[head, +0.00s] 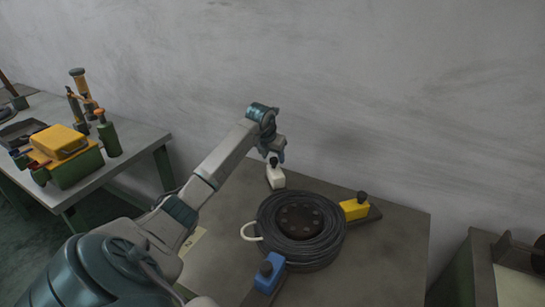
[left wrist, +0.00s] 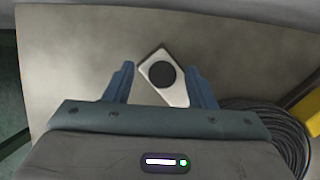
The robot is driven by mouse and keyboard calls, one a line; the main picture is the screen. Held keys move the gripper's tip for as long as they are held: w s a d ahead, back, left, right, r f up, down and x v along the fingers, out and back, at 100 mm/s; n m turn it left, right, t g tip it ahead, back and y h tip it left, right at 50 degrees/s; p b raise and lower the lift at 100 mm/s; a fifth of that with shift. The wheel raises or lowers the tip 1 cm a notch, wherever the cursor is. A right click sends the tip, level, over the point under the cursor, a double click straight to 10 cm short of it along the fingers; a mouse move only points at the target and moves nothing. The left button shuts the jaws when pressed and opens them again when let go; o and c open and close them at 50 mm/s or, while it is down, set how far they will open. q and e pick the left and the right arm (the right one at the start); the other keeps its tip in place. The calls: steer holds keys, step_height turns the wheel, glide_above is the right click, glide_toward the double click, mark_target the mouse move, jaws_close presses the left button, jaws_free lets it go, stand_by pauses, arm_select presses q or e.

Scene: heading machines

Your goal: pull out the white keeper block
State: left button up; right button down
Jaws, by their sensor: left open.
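The white keeper block (head: 275,177) with a dark round knob on top stands on the table at the back left of the black cable coil (head: 301,229). In the left wrist view the white block (left wrist: 172,93) lies between the two blue fingers, turned at an angle to them. My left gripper (head: 275,156) is above the block with its fingers apart, and it also shows open in the left wrist view (left wrist: 160,88). I cannot tell whether a finger touches the block. My right gripper is not in view.
A yellow block (head: 354,209) and a blue block (head: 269,272), each with a dark knob, stand at the coil's edge. The table (head: 385,262) is bare at the right. A grey wall rises behind. Another bench (head: 95,178) at left holds tools and a yellow-topped box.

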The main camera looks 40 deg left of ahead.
arm_select(q)
steer(key=a+b+v, duration=0.1)
steer(key=b+v, duration=0.1)
steer(key=v, duration=0.8)
steer(key=shift+d, duration=0.3)
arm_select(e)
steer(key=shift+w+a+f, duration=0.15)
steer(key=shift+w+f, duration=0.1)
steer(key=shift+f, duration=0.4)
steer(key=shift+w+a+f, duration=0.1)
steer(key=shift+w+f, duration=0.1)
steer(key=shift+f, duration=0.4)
arm_select(q)
steer(key=shift+s, duration=0.1)
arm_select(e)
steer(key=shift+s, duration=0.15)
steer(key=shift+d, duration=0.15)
